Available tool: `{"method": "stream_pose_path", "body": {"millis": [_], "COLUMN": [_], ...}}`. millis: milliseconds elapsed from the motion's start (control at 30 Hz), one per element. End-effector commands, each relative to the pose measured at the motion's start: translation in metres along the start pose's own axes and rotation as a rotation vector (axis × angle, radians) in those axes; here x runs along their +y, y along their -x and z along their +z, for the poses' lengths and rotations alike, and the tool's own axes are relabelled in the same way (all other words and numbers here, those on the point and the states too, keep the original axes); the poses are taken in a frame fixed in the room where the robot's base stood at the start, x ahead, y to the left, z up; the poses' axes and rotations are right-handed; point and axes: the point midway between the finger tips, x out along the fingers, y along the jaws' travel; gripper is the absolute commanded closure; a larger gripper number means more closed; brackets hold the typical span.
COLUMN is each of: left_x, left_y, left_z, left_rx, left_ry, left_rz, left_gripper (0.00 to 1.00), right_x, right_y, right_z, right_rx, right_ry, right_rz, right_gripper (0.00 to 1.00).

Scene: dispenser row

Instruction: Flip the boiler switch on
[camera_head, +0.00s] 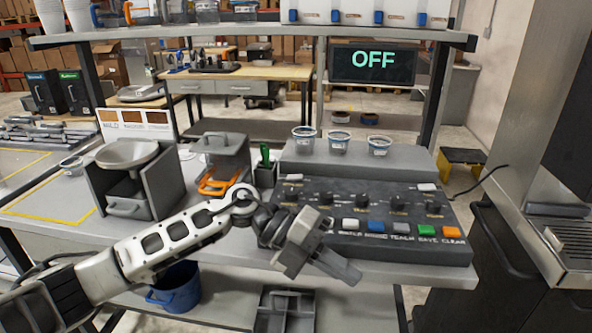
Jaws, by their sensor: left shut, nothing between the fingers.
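A dark control panel (385,207) lies on the grey bench, with a row of knobs and a front row of coloured buttons: white, blue, grey, green (426,230) and orange (453,231). I cannot tell which part is the boiler switch. A dark display (373,63) behind the panel reads OFF in green letters. My left gripper (349,271) is shut and empty, at the panel's front left corner over the bench's front edge. Its wrist hides the panel's left front part. My right gripper is not in view.
Several small cups stand on a grey riser (300,158) behind the panel. A container with an orange handle (218,183) and a grey box-shaped unit (160,190) stand left of the panel. A steel machine (560,240) stands at the right. A shelf (250,32) spans above.

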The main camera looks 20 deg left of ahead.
Motion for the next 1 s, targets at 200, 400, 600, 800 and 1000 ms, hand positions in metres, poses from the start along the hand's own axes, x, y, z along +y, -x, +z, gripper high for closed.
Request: {"method": "stream_pose_path", "body": {"millis": [200, 400, 600, 800, 1000], "left_x": [-0.024, 0.049, 0.195, 0.266, 0.276], "left_y": [-0.040, -0.025, -0.023, -0.034, -0.036], "left_z": [-0.010, 0.008, -0.041, -0.103, -0.115], "left_rx": [-0.125, -0.542, -0.941, -1.103, -1.125], "left_ry": [0.266, 0.881, 1.537, 1.888, 1.946], "left_rz": [-0.542, -0.987, -1.015, -0.910, -0.884], "left_gripper": [1.00, 1.00, 1.00, 1.00, 1.00], "right_x": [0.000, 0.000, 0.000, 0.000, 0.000], "right_y": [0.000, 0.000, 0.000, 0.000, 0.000], "right_z": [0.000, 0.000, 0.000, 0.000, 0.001], "right_rx": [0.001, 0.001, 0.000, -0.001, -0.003], "right_ry": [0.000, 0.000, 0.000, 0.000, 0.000], "right_rz": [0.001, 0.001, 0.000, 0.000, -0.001], "right_gripper": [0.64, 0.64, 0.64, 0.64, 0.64]}}
